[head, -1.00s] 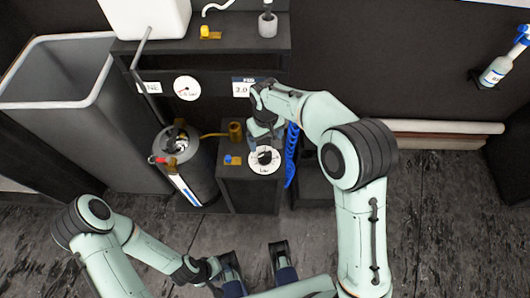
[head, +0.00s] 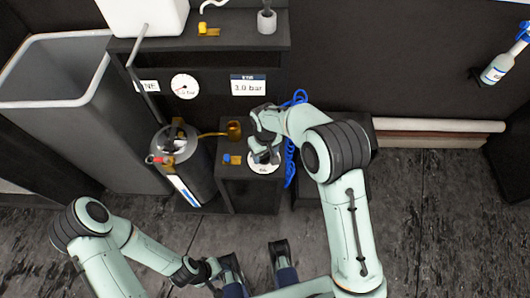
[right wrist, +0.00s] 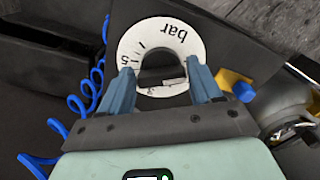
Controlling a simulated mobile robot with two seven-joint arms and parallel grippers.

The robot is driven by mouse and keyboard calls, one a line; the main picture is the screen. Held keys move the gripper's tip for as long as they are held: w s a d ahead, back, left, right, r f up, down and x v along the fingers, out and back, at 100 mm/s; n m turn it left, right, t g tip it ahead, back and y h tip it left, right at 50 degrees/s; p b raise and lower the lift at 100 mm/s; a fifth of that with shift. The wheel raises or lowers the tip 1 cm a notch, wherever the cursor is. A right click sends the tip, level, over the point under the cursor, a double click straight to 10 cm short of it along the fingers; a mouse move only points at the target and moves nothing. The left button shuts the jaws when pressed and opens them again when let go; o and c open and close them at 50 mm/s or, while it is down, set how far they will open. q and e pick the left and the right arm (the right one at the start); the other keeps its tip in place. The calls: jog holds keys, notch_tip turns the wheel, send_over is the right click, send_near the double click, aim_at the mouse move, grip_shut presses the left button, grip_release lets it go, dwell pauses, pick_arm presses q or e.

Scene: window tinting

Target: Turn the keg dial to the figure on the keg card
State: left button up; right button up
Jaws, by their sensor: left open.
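The keg dial is a white disc (head: 264,169) with a dark knob, on top of a dark stand. In the right wrist view the dial (right wrist: 187,50) shows "bar" upside down and figures at its left edge; the knob (right wrist: 160,66) is dark and its setting cannot be read. My right gripper (head: 263,157) is over the dial; in the wrist view its blue-grey fingers (right wrist: 163,80) stand on either side of the knob, but contact is unclear. The keg card (head: 248,86) reads 3.0 bar. My left gripper (head: 255,256) is open and empty, low in front of the stand.
A grey keg (head: 196,176) stands left of the dial stand, with a brass fitting (head: 234,130) and a blue-and-yellow valve (head: 231,159) near the dial. A blue coiled hose (head: 290,165) hangs at the stand's right. A round gauge (head: 184,87) is behind.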

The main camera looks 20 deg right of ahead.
jog(key=c, duration=0.5)
